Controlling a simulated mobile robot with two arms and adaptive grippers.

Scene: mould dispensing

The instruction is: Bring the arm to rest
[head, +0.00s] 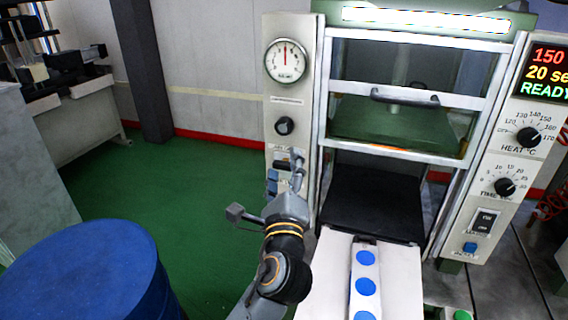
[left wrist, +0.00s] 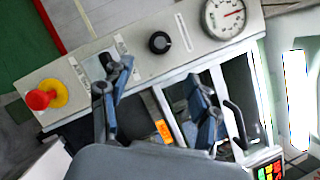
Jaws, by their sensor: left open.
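My left gripper (head: 295,168) is raised in front of the left control panel of the moulding press, near its lower switches. In the left wrist view the two fingers of my left gripper (left wrist: 160,88) are spread apart with nothing between them. The press (head: 398,125) stands behind, its glass door with the dark handle (head: 405,97) over a dark opening. I cannot tell whether the fingers touch the panel. My right gripper does not show.
A pale surface with a strip of blue discs (head: 365,287) lies right of my left arm. A blue drum (head: 85,262) stands at lower left. A red button (left wrist: 39,99) sits on the panel. The display (head: 545,70) reads READY. Green floor is clear at left.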

